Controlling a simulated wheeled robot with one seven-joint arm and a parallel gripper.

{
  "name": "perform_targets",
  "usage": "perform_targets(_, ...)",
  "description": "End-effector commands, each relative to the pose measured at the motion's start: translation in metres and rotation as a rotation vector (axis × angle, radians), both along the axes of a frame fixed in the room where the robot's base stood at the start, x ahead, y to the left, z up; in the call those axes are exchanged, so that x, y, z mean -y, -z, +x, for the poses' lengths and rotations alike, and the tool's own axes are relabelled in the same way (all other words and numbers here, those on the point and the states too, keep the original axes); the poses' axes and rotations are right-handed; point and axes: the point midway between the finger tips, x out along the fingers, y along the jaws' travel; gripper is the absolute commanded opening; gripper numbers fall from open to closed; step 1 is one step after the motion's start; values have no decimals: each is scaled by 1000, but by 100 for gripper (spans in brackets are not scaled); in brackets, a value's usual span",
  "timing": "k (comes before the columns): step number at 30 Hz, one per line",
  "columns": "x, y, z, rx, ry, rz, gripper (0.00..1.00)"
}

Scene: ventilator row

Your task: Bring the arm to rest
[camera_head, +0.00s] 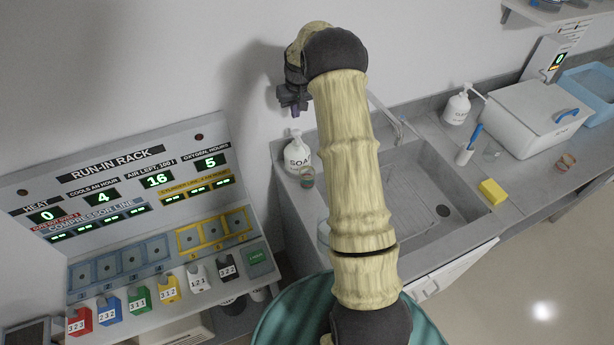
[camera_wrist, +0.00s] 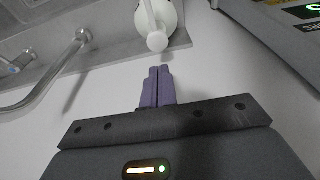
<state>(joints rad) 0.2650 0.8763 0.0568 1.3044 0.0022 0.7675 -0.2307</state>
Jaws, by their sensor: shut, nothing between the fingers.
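My gripper (camera_head: 293,108) is raised in front of the wall, at the end of my bent arm, above the soap bottle (camera_head: 298,155) in the head view. In the wrist view its two purple fingers (camera_wrist: 158,86) lie together, with nothing between them. The white pump top of a bottle (camera_wrist: 157,38) shows just beyond the fingertips there, apart from them as far as I can tell. My arm's pale, ribbed links rise through the middle of the head view and hide part of the sink.
The run-in rack (camera_head: 140,190) with lit displays and several numbered coloured blocks stands at the left. The sink (camera_head: 420,190) and its tap (camera_head: 388,122) lie right of my arm. A white lidded box (camera_head: 535,118), yellow sponge (camera_head: 492,192) and white pump bottle (camera_head: 456,108) are on the counter.

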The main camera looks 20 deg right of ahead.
Motion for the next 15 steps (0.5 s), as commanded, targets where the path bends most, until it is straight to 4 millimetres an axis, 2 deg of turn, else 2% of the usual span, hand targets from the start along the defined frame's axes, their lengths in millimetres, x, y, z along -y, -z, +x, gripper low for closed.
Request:
perform_targets(1,0,-8,0,1,0,0,0)
perform_targets(4,0,-14,0,2,0,0,0)
perform_targets(15,0,-14,0,1,0,0,0)
